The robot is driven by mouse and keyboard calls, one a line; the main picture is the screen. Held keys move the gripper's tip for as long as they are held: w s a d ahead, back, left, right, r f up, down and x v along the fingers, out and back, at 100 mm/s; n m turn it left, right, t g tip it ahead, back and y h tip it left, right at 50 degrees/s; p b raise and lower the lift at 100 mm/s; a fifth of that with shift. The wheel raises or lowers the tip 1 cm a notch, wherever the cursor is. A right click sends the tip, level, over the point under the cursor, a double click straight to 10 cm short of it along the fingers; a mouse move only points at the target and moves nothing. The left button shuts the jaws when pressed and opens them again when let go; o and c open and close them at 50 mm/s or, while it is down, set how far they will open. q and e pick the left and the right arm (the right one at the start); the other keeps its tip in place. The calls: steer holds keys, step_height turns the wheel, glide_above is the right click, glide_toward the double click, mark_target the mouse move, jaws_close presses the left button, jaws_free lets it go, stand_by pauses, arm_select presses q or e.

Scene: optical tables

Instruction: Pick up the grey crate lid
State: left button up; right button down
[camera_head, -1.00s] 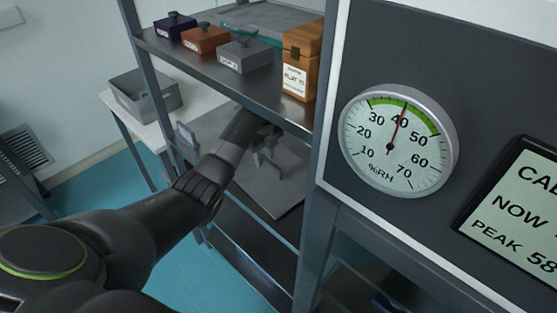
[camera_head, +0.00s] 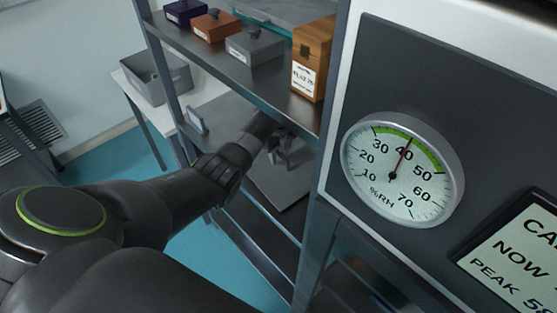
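A flat grey panel (camera_head: 284,187), which looks like the grey crate lid, lies on the rack's middle level under the upper shelf. My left arm reaches in from the left. Its gripper (camera_head: 280,160) is over the panel, with its small dark fingers pointing down and seemingly apart. I cannot tell whether the fingertips touch the panel, and nothing shows held between them. The upper shelf and my arm hide part of the panel. An open grey crate (camera_head: 158,82) stands on a white table at the left. My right gripper is not in view.
The upper shelf (camera_head: 215,62) holds several small labelled boxes and an orange wooden case (camera_head: 312,60) close above my gripper. A rack post (camera_head: 165,75) stands left of my wrist. A dark panel with a round humidity dial (camera_head: 402,170) fills the right.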

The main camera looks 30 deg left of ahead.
arm_select(q)
jaws_close()
steer(key=shift+r, duration=0.15)
stand_by(0.4)
